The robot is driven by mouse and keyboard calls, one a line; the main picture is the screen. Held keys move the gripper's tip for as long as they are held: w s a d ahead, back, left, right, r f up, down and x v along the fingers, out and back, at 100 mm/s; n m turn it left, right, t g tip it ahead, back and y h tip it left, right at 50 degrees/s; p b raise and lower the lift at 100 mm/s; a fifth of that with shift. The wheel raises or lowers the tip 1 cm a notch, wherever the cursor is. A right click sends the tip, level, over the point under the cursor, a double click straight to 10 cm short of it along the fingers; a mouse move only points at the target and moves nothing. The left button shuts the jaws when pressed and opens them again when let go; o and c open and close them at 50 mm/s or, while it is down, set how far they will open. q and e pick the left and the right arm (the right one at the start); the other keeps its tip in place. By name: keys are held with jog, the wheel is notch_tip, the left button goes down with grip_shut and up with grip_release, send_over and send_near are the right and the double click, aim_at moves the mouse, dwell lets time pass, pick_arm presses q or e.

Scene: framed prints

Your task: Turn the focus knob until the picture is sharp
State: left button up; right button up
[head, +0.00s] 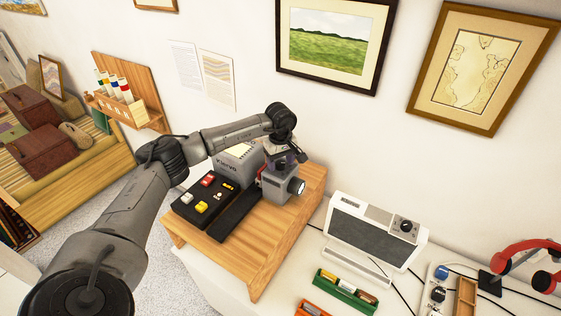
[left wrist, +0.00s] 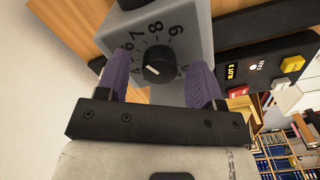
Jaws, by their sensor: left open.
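A grey projector unit (head: 274,184) with a dark round lens (head: 297,187) stands on a wooden stand (head: 268,250). In the left wrist view, its grey dial face (left wrist: 190,35) carries printed numerals and a round black knob (left wrist: 158,67) with a light pointer mark. My left gripper (left wrist: 158,78) is open, with one purple finger on each side of the knob and visible gaps between. In the head view, the left gripper (head: 285,158) is at the top of the unit and hides its knob. No projected picture is recognisable. My right gripper is not in view.
A black control panel (head: 206,203) with coloured switches lies beside the unit. A white radio-like box (head: 371,238), a green tray (head: 345,291) and red headphones (head: 530,258) are on the white table to the right. Framed prints (head: 335,40) hang on the wall behind.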

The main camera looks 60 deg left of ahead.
pick_arm(q)
jog(key=shift+c, duration=0.2)
jog(key=c, duration=0.9)
jog(key=n+p, duration=0.2)
jog(key=n, duration=0.2)
jog(key=n+p, duration=0.1)
jog(key=n, duration=0.4)
jog(key=shift+p, duration=0.4)
jog(key=n+p, duration=0.1)
jog(key=n, duration=0.4)
jog(key=shift+n+p, duration=0.35)
jog(key=shift+n, duration=0.05)
jog(key=n+p, duration=0.1)
jog(key=n, duration=0.3)
jog(key=shift+n, duration=0.6)
